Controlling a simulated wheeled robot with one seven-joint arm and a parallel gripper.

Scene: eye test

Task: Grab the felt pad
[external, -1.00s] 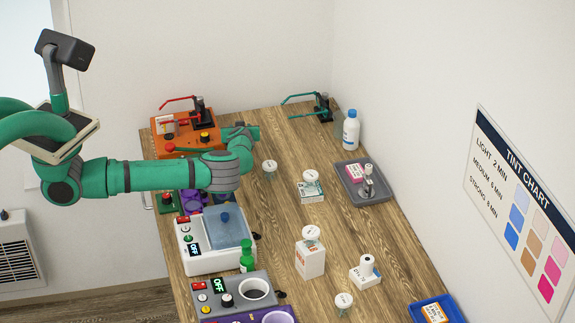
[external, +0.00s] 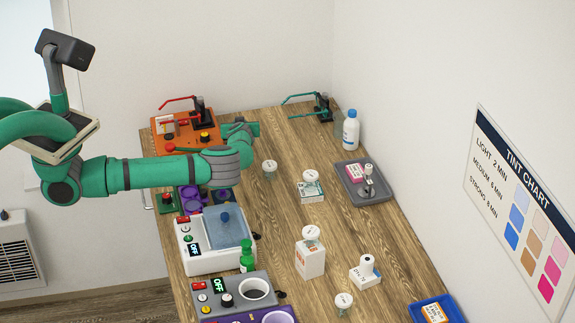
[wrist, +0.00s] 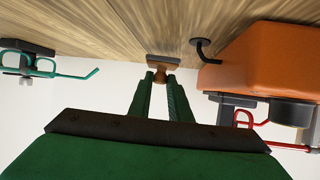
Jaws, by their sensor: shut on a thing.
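My gripper (wrist: 163,74) is seen in the wrist view, with its two green fingers close together. Between the fingertips is a small brown piece with a flat, wide far end, which I take to be the felt pad (wrist: 163,59). The fingers are shut on its narrow near part. The flat end lies against or very near the wooden table; I cannot tell whether it touches. In the external view my wrist hides the fingers and the pad.
An orange machine (external: 186,133) with a red lever stands close by; it fills the right of the wrist view (wrist: 265,55). A teal clamp (external: 321,107) stands at the back. A grey tray (external: 378,194) and several bottles stand right; white (external: 197,249) and grey devices stand in front.

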